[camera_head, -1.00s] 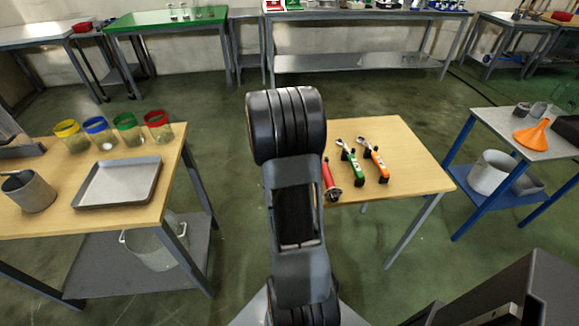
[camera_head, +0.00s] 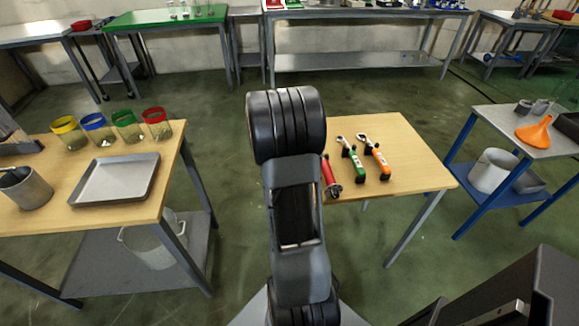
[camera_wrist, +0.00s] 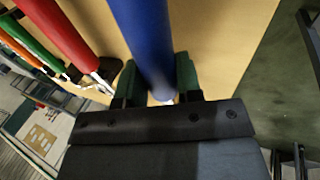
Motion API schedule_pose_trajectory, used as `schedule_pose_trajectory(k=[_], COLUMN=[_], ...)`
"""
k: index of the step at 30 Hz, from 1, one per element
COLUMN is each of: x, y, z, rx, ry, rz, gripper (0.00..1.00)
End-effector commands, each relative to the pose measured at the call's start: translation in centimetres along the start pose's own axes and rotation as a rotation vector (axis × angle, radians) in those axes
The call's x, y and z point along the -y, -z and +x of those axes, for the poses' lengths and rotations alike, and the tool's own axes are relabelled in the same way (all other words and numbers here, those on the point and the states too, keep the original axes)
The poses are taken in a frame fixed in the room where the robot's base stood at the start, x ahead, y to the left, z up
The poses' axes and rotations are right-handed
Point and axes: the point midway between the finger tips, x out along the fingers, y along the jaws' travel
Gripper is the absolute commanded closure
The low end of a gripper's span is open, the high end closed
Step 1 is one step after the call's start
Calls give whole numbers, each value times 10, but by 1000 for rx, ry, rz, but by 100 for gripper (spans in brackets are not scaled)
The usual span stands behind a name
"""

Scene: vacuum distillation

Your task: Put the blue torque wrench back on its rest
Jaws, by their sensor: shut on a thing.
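In the wrist view my gripper (camera_wrist: 158,92) is shut on the blue torque wrench (camera_wrist: 146,35), with a green-padded finger on each side of its blue handle. The wrench runs up and out of the top of that view, so its far end is not seen. Whether it touches a rest or the table cannot be told. In the head view my arm hides the gripper and the blue wrench. Red (camera_head: 329,177), green (camera_head: 351,160) and orange (camera_head: 375,156) wrenches lie side by side on the wooden table (camera_head: 410,165); the green and orange ones show black rests.
The red wrench (camera_wrist: 62,32) lies left of the blue one in the wrist view, quite close. The table's right part is bare. A second wooden table (camera_head: 120,218) at left holds a metal tray (camera_head: 75,205) and several colour-rimmed jars. A blue-framed table (camera_head: 490,125) stands at right.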

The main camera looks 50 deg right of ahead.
Motion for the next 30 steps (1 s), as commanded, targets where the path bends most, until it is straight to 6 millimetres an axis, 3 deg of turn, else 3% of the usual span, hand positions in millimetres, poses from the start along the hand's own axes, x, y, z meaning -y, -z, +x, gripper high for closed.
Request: schedule_pose_trajectory(k=[23, 24, 30], x=[4, 4, 4], y=[0, 0, 0], z=[11, 11, 12], rx=[-2, -1, -1], ry=[0, 0, 0], rz=[0, 0, 0], gripper=[100, 67, 47])
